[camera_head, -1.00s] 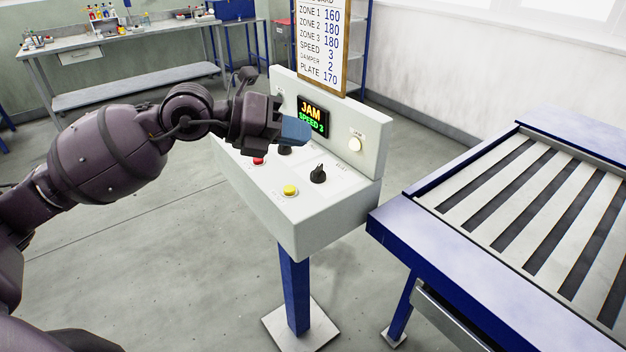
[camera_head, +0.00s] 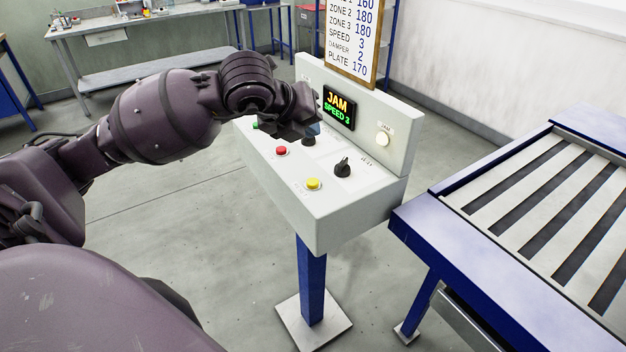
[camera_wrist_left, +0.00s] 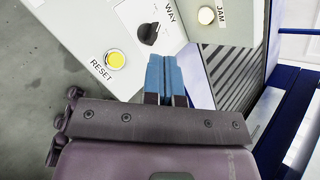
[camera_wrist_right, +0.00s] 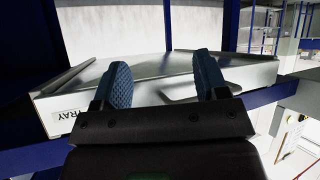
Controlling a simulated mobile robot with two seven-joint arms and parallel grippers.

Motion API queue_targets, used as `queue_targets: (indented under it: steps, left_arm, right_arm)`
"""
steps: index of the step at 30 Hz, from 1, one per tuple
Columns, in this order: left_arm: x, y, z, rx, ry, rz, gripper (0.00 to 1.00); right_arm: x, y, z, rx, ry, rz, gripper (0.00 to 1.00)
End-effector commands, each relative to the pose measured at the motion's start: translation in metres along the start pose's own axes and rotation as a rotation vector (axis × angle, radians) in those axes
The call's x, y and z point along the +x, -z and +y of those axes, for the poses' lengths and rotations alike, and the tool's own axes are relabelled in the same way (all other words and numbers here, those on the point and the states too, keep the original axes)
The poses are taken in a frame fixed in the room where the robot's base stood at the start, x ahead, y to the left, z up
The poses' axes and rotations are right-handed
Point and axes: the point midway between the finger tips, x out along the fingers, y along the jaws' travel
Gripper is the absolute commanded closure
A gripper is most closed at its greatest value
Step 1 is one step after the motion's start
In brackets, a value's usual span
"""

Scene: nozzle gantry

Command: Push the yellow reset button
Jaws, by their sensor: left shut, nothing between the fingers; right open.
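The yellow reset button (camera_head: 313,184) sits on the sloped top of the white control box (camera_head: 330,222), at its near edge. In the left wrist view the yellow button (camera_wrist_left: 116,60) is labelled RESET and lies left of my fingertips. My left gripper (camera_wrist_left: 165,62) is shut and empty, its blue fingertips close to the black knob (camera_wrist_left: 147,33). In the head view my left gripper (camera_head: 314,129) hangs over the back part of the panel, beyond the yellow button and apart from it. My right gripper (camera_wrist_right: 163,85) is open and empty, in front of a pale tray (camera_wrist_right: 150,78).
The panel also holds a red button (camera_head: 281,151), a black knob (camera_head: 343,167) and a lit JAM lamp (camera_head: 382,139). The screen (camera_head: 338,107) reads JAM, SPEED 3. A settings board (camera_head: 353,40) stands behind. A blue-framed slatted conveyor (camera_head: 530,200) is at the right.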

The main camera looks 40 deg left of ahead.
Motion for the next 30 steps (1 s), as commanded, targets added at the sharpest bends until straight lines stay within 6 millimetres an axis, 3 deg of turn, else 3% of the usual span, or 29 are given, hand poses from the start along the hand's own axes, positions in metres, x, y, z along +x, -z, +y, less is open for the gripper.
queue_targets:
  steps: [11,22,30]
  left_arm:
    - [0.008,0.006,0.006,0.001,-0.001,0.002,1.0]
    - [0.037,0.026,0.027,0.001,-0.003,0.005,1.0]
    - [0.058,0.043,0.042,0.0,-0.001,0.006,1.0]
  right_arm:
    - [0.003,-0.006,-0.001,-0.001,0.001,-0.006,0.33]
    - [0.011,-0.032,-0.003,-0.002,0.003,-0.039,0.33]
    - [0.019,-0.034,-0.005,-0.008,0.009,-0.033,0.33]
